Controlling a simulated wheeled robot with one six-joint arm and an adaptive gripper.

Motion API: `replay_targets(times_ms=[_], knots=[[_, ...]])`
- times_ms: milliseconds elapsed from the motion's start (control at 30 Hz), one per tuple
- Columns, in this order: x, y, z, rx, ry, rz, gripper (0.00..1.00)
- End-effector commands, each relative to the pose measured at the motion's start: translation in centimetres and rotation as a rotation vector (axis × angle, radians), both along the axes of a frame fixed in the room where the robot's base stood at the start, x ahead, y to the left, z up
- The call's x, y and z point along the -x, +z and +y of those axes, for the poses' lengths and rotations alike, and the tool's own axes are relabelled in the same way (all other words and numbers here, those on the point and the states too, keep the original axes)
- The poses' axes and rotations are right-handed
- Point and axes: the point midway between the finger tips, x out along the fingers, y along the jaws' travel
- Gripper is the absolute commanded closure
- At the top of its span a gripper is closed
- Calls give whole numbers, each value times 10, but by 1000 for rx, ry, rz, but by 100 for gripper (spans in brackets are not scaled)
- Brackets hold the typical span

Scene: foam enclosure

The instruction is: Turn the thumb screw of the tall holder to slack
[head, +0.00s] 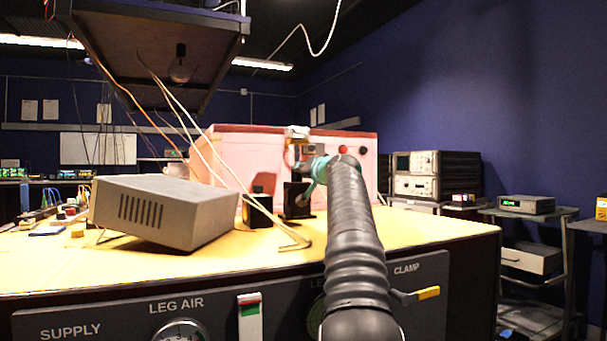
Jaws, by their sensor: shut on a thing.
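My arm reaches from the bottom centre up over the table, and my gripper (306,190) is at its far end, partly hidden behind my own wrist. The gripper's teal part bends down to the front of a dark upright holder (293,207), which looks like the tall holder. The gripper is shut at this holder, where its thumb screw sits. The screw itself is too small and covered to make out, so its turn cannot be told. A second, lower black block (258,208) stands just left of the holder.
A pink foam enclosure (232,150) stands behind the holders. A grey vented box (165,212) lies tilted at the left on the yellow tabletop (440,228). Pale rods (215,160) slant down in front of the blocks. A dark hood hangs above left. The tabletop's right side is clear.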

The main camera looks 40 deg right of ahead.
Motion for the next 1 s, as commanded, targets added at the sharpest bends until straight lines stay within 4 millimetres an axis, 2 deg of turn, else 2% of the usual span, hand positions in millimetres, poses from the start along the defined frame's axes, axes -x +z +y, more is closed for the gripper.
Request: replay_targets(times_ms=[667, 700, 1000], knots=[[-1, -3, -1, 53, 2, 18, 100], [-1, -3, 0, 53, 2, 18, 64], [0, -1, 0, 54, 0, 15, 63]])
